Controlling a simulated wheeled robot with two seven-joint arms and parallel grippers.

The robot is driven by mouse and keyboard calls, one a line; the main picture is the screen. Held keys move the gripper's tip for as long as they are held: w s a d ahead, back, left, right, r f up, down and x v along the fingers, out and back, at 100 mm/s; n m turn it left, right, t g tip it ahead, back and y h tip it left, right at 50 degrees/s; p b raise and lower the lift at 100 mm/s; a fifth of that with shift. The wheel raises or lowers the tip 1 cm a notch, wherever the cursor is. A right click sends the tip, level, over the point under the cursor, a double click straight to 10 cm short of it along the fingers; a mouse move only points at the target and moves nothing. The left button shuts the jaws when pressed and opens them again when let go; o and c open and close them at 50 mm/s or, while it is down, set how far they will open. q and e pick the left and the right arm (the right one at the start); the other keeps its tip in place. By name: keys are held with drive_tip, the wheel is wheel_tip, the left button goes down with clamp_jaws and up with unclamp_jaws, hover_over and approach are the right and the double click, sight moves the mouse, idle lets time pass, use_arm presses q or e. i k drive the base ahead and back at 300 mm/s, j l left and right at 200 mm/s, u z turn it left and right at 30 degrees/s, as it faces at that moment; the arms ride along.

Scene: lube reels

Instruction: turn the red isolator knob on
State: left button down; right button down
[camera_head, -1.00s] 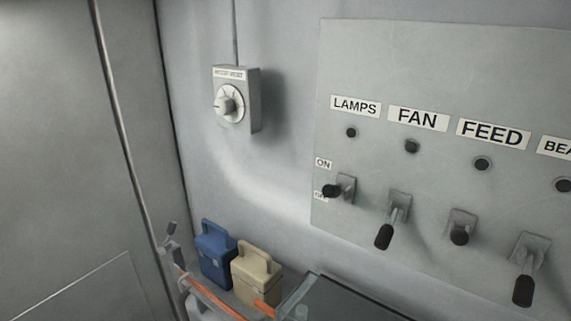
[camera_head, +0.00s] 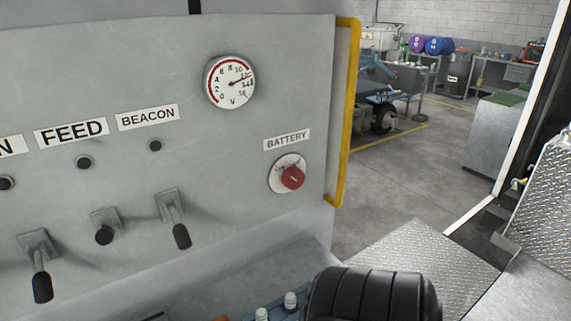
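The red isolator knob (camera_head: 293,178) sits on a round white plate (camera_head: 278,183) at the lower right of the grey panel (camera_head: 225,145). A BATTERY label (camera_head: 287,140) is above it. The knob has a pale mark on its face, but the lettering on its plate is too small to read. Neither of my grippers shows in the head view, and nothing touches the knob.
A round voltmeter (camera_head: 231,81) is above the knob. Black-handled levers (camera_head: 181,235) stick out at left. A yellow rail (camera_head: 347,110) edges the panel's right side. A black ribbed object (camera_head: 371,294) stands below. Open workshop floor (camera_head: 405,185) lies beyond.

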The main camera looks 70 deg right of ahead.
sight(293, 177)
drive_tip(key=z, duration=2.1)
drive_tip(key=l, duration=0.2)
